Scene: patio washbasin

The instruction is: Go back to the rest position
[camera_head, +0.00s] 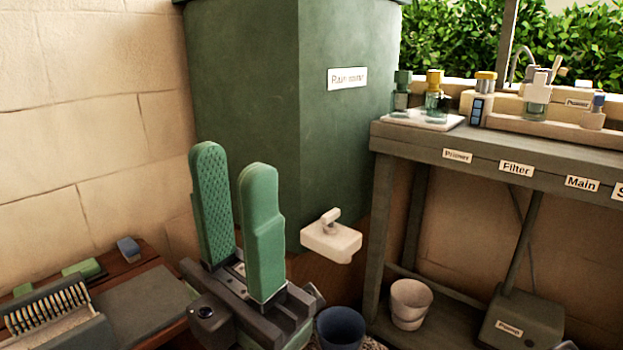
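My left gripper (233,165) shows in the lower left-centre of the head view, its two green padded fingers pointing up. The fingers stand apart with a clear gap and nothing between them, so it is open and empty. It appears in front of the dark green tank (345,120); the distance between them is hard to judge. The gripper body hides part of the low bench behind it. My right gripper does not show.
A grey table (480,150) at right bears bottles and a white tray (425,120). A white tap block (331,238) juts from the tank. Below are a dark blue bucket (340,328), a pale bucket (410,302) and a pump box (522,320).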

